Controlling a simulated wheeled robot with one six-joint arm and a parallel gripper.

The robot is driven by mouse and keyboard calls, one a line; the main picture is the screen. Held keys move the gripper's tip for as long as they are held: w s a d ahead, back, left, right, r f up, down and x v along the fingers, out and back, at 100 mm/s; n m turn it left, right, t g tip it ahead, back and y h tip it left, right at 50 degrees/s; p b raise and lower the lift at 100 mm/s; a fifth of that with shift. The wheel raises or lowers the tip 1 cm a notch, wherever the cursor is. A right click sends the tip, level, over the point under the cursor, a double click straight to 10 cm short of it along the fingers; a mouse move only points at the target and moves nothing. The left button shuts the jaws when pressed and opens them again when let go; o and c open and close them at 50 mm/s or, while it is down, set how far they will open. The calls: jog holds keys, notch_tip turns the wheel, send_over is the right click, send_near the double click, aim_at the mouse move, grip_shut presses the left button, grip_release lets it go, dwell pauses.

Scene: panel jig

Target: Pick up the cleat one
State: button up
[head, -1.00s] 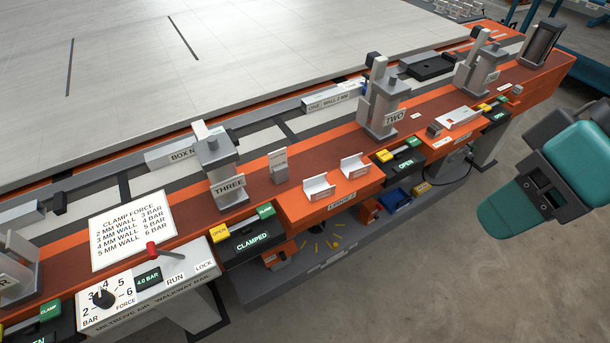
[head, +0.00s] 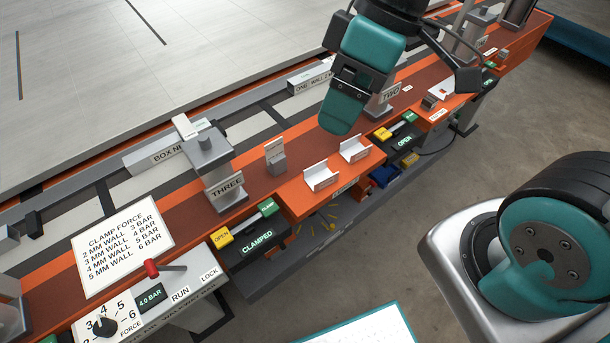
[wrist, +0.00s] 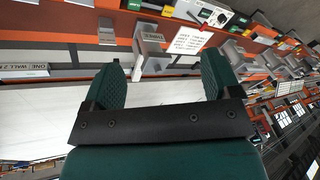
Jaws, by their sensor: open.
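Two white angled cleats, a nearer one (head: 320,178) and a farther one (head: 353,149), lie apart on the orange ledge in the head view. No number is readable on either, so I cannot tell which is cleat one. My gripper (head: 342,110) hangs above and beyond the farther cleat, with nothing seen in it. In the wrist view my gripper (wrist: 160,78) has its two teal fingers wide apart with an empty gap. I cannot make out the cleats clearly in the wrist view.
Clamp post THREE (head: 207,172) stands left of the cleats, with a small grey labelled block (head: 276,158) between. Post TWO (head: 384,100) is partly behind my gripper. A clamp unit reading CLAMPED (head: 257,242) sits lower left. Open floor (head: 330,275) lies in front.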

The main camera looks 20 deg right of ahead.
jog(key=w+d+f+n+b, duration=0.2)
jog(key=w+d+f+n, duration=0.3)
jog(key=w+f, duration=0.25)
jog(key=w+d+f+n+b, duration=0.1)
jog(key=w+d+f+n, duration=0.4)
jog(key=w+f, duration=0.3)
jog(key=p, duration=0.2)
send_near(317, 181)
jog(key=shift+w+d+f+n+g, duration=0.1)
jog(key=shift+w+f+n+g, duration=0.25)
jog(key=shift+w+f, duration=0.25)
jog(key=shift+s+a+p+x, duration=0.15)
jog(key=shift+p+x, duration=0.15)
jog(key=shift+x, duration=1.25)
jog(key=shift+s+a+p+x, duration=0.1)
jog(key=shift+s+p+x, duration=0.15)
jog(key=shift+x, duration=1.25)
jog(key=shift+r, duration=0.15)
jog(key=c, duration=1)
